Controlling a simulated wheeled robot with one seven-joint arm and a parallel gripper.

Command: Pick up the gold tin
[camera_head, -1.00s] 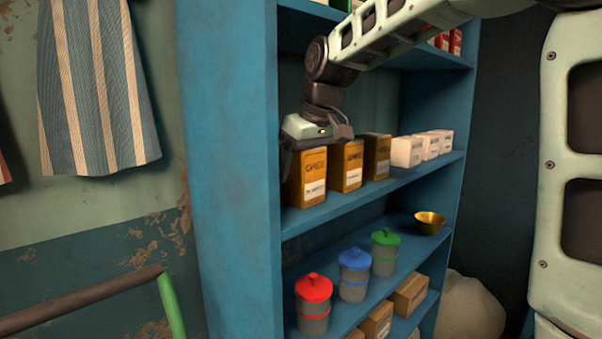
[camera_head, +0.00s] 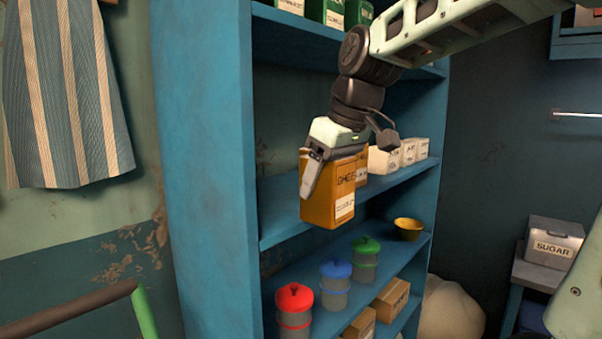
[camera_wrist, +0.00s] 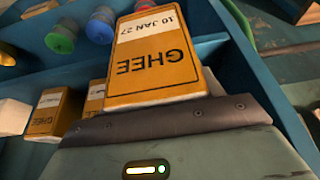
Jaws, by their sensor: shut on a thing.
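The gold tin (camera_head: 325,206) is a box-shaped ghee tin with a white label. It hangs in my gripper (camera_head: 328,165), out in front of the middle shelf's edge and clear of the shelf board. My gripper is shut on its upper part, with one finger showing on the near left side; the far finger is mostly hidden. In the wrist view the tin (camera_wrist: 150,72) fills the middle, with GHEE and a 10 JAN 27 label readable. Other ghee tins (camera_wrist: 54,116) stay on the shelf, mostly hidden behind the held one in the head view.
The blue shelf unit (camera_head: 205,150) has a tall left side panel near the tin. White boxes (camera_head: 384,160) stand on the middle shelf. Below are red, blue and green lidded jars (camera_head: 294,306) and a yellow bowl (camera_head: 408,228). A sugar box (camera_head: 553,242) stands at right.

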